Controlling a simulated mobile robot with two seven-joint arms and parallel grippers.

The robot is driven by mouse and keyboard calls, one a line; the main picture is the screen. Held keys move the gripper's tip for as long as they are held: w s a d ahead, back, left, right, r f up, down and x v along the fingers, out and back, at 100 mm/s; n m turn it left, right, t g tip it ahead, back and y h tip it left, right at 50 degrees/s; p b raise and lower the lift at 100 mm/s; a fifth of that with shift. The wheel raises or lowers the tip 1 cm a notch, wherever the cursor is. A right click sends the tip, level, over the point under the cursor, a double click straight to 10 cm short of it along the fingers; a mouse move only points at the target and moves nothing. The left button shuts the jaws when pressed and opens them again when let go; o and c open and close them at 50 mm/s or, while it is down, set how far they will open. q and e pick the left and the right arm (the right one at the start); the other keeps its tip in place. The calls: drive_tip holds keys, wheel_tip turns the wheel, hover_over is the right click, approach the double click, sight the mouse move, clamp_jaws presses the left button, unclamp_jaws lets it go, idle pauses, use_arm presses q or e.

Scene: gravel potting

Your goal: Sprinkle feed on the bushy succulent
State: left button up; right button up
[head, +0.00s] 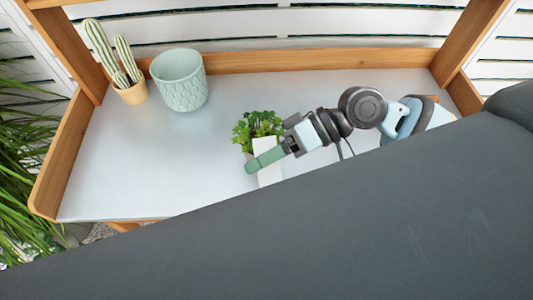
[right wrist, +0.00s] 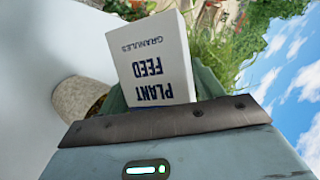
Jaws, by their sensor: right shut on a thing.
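The bushy green succulent (head: 258,124) stands near the middle of the bench in the head view. Its pot is mostly hidden behind my right gripper and the box. My right gripper (head: 262,161), with green fingers, is shut on a white plant feed box (head: 269,177), directly in front of the plant. The right wrist view shows the box (right wrist: 160,60) between the fingers, its blue "PLANT FEED GRANULES" lettering upside down. I cannot tell whether granules are coming out. A pale stone-like pot (right wrist: 75,98) shows left of the box there. My left gripper is not in view.
A striped cactus (head: 102,52) in a yellow pot (head: 133,94) and a large mint-green pot (head: 181,84) stand at the back left. A wooden rim (head: 300,60) edges the grey bench (head: 120,165). The bench's left and back middle are clear.

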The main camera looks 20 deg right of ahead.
drive_tip(key=f+n+t, duration=0.1)
drive_tip(key=n+t+h, duration=0.1)
drive_tip(key=shift+s+f+n+t, duration=0.15)
drive_tip(key=shift+f+n+t, duration=0.15)
drive_tip(key=shift+f+n, duration=0.1)
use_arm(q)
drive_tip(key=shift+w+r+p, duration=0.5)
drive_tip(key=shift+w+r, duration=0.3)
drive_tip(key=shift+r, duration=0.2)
use_arm(e)
wheel_tip(320, 180, down, 2)
drive_tip(key=n+t, duration=0.2)
drive_tip(key=shift+n+t+h, duration=0.3)
drive_tip(key=shift+n+h, duration=0.1)
drive_tip(key=shift+r+p, duration=0.65)
drive_tip(key=shift+r, duration=1.35)
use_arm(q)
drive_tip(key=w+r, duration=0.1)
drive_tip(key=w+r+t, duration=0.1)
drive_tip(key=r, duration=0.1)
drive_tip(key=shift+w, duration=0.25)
